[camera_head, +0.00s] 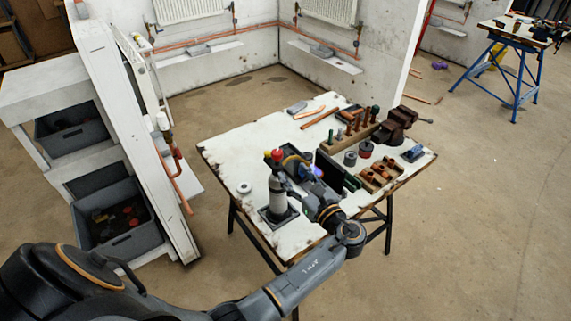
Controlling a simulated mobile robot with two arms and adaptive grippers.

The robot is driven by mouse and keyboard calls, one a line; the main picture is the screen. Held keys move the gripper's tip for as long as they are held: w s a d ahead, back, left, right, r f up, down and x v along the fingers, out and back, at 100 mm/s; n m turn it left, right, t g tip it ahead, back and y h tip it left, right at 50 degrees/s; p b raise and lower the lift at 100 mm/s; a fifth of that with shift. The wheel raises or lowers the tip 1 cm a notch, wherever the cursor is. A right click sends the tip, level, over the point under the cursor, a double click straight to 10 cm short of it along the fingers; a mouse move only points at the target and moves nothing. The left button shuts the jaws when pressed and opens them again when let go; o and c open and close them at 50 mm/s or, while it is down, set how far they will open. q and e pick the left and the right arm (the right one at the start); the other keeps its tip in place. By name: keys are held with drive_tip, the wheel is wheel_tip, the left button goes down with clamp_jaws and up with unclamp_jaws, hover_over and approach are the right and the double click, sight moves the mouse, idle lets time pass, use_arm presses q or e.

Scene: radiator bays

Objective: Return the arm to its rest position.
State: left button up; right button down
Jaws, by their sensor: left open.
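My left arm comes in from the lower left and reaches over the white workbench (225,150). My left gripper (293,165) is open above the bench's middle, pointing away from me. It looks close to a grey cylinder with a red and a yellow top (278,195), which stands upright on a dark square base at the bench's near edge. I cannot tell whether they touch. My wrist hides part of the bench behind it. My right gripper is not in view.
On the bench, a wooden rack of tools (350,135), a vise (395,125) and a block with copper fittings (380,174) crowd the right side. A shelf unit with grey bins (120,240) stands left. Floor right of the bench is clear.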

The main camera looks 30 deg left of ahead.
use_arm(q)
drive_tip(key=shift+v, duration=1.05)
drive_tip(key=shift+f, duration=0.1)
